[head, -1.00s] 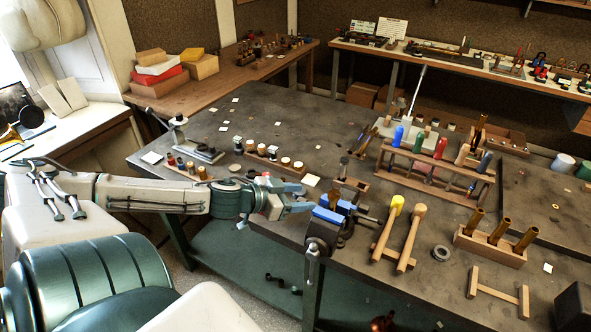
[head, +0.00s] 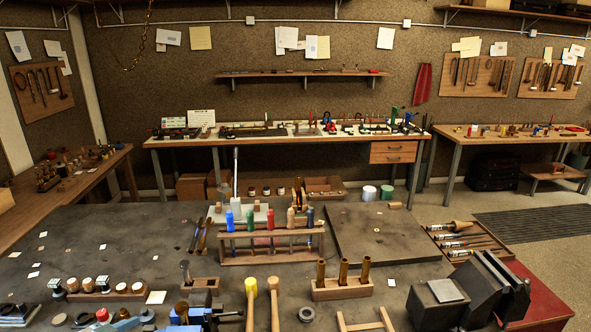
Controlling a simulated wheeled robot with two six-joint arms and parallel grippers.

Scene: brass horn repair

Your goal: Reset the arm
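My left gripper (head: 138,319) is only partly in the head view, cut off by the bottom edge at the lower left. Its teal and pale parts show beside the bench vise (head: 196,313), whose blue jaws are at the bottom edge. Its fingers are too cropped to tell their opening or whether they touch anything. The rest of the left arm is out of view. My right arm and gripper are not in view.
The dark bench holds a tool rack (head: 270,258), a yellow-headed mallet (head: 250,285), a wooden mallet (head: 273,288), a block with brass tubes (head: 342,290) and a dark steel block (head: 437,302). A tool tray (head: 465,240) lies at the right. The flat board (head: 375,235) is mostly clear.

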